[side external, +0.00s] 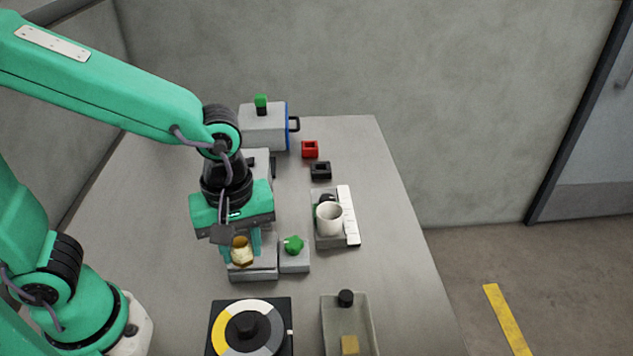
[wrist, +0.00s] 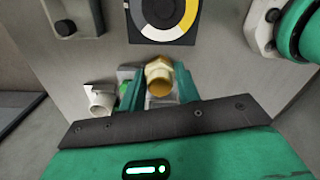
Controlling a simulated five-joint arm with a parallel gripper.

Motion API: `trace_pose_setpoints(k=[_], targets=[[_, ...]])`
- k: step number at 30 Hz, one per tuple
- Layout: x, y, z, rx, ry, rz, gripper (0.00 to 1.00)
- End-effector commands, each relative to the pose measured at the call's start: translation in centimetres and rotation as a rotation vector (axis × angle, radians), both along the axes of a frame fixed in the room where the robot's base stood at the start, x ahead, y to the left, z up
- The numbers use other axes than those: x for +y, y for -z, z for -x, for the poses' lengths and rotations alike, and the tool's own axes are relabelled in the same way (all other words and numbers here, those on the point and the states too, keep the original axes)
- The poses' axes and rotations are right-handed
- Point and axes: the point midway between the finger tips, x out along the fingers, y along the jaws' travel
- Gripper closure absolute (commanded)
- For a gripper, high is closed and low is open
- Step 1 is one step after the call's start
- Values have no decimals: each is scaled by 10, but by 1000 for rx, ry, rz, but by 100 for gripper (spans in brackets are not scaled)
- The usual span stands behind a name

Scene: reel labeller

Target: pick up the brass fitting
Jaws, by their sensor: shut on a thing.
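The brass fitting (side external: 241,251) is a gold-coloured piece between the fingers of my gripper (side external: 243,254). In the side view it is above a grey block (side external: 253,274); the exact gap is hard to tell. In the wrist view the fitting (wrist: 159,76) sits between the two green fingertips of my gripper (wrist: 158,84), its hexagonal end facing the camera. My gripper is shut on it. The fingers hide part of the fitting's sides.
A green knob (side external: 293,245) on a small grey block stands just right of my gripper. A dial with a yellow and grey ring (side external: 224,335) and a grey tray (side external: 361,312) lie toward the front. Red (side external: 310,149) and black blocks (side external: 321,170) stand behind.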

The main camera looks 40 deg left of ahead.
Motion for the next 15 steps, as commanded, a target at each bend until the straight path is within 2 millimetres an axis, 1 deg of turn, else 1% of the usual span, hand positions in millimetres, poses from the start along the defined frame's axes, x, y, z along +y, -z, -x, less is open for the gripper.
trace_pose_setpoints(k=[4,15], targets=[[-3,-3,3,-2,1,1,92],[-4,-3,3,-2,0,1,92]])
